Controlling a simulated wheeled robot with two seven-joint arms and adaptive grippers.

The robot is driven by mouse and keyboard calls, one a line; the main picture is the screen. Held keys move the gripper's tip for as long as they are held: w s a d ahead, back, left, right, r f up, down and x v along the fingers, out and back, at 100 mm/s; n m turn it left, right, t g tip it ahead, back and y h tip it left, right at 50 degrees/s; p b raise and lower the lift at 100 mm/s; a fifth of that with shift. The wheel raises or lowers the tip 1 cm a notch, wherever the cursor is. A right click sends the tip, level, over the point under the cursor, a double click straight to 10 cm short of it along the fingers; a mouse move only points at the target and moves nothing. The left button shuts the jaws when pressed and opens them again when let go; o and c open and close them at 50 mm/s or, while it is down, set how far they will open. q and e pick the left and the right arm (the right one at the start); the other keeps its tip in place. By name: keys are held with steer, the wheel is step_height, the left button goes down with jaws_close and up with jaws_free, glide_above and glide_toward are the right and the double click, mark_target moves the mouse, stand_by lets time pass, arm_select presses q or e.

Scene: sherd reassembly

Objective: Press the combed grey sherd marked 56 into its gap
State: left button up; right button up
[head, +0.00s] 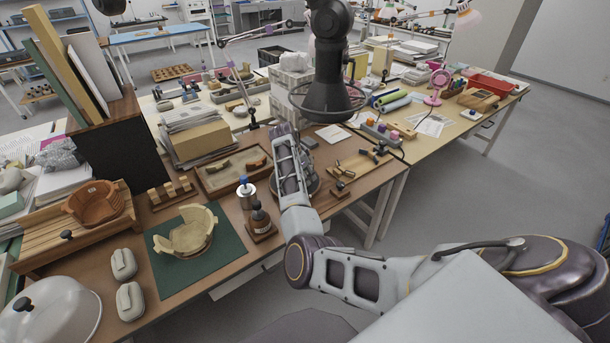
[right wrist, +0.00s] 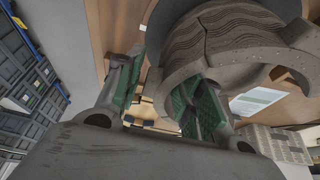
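My right gripper (head: 289,158) is over the brown work table in the head view. A grey round vessel (head: 312,178) shows only in part behind it. In the right wrist view a grey combed piece with wavy lines (right wrist: 228,32) and a thick curved grey rim (right wrist: 240,60) fill the upper right. No mark 56 is readable. My left gripper is not in view.
A cream broken bowl (head: 190,238) stands on a green mat (head: 228,258). A sand tray (head: 229,173) lies left of the gripper.

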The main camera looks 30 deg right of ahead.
steer(key=shift+o, duration=1)
steer(key=shift+r, duration=0.15)
steer(key=v, duration=1.1)
steer(key=shift+a+r, duration=0.2)
steer(key=shift+r, duration=0.15)
